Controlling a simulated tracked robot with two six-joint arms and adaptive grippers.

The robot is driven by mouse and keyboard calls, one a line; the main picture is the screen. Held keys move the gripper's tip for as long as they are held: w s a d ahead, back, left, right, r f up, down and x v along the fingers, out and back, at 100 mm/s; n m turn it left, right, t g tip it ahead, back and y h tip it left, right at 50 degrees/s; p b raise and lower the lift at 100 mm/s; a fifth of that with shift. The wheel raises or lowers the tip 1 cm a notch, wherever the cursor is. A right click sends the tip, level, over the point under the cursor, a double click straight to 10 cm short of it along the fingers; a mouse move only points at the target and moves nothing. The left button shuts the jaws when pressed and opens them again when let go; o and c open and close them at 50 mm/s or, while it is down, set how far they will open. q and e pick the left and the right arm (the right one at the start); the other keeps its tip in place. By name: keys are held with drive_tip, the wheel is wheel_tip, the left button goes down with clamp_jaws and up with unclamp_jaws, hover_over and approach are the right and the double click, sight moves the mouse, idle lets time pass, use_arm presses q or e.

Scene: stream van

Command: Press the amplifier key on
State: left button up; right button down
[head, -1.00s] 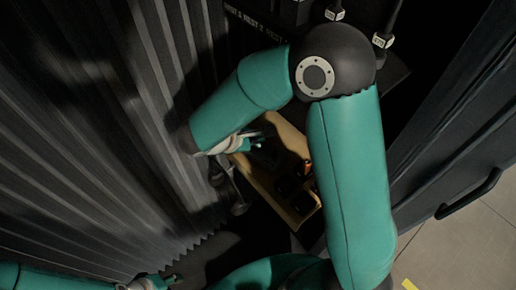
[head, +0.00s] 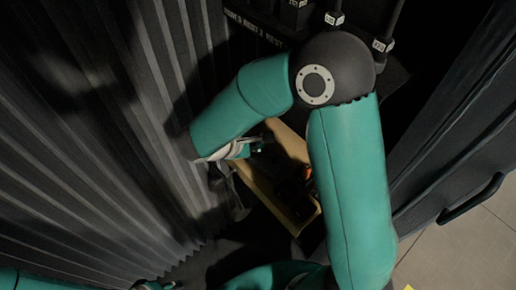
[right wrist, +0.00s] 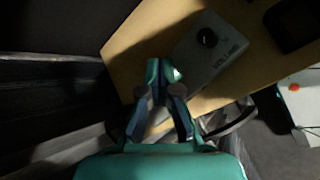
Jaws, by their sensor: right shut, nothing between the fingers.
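In the right wrist view a pale grey box (right wrist: 202,52) with a black knob and the word VOLUME lies on a wooden board (right wrist: 146,37). My right gripper (right wrist: 160,72) is shut and empty, its teal fingertips over the near left part of the box. Whether they touch it I cannot tell. No key shows clearly; that part of the box is hidden by the fingers. In the head view my right gripper (head: 248,148) is over the left edge of the board (head: 262,187). My left gripper (head: 155,285) barely shows at the bottom edge.
A ribbed dark wall (head: 95,130) runs close along the left. A dark panel with a handle (head: 472,198) stands at the right. Dark items lie on the board. A white device with a red button (right wrist: 294,87) shows at the right of the wrist view.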

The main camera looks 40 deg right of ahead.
sight(257, 152)
drive_tip(key=shift+f, duration=0.1)
idle(0.4)
drive_tip(key=shift+f+b, duration=0.3)
drive_tip(key=shift+b, duration=0.25)
drive_tip(key=shift+f+b, duration=0.3)
drive_tip(key=shift+b, duration=0.05)
idle(0.3)
drive_tip(key=shift+r+p, duration=0.4)
drive_tip(key=shift+r, duration=0.35)
wheel_tip(257, 152, up, 6)
drive_tip(key=p, duration=0.4)
drive_tip(key=shift+s, duration=0.1)
idle(0.7)
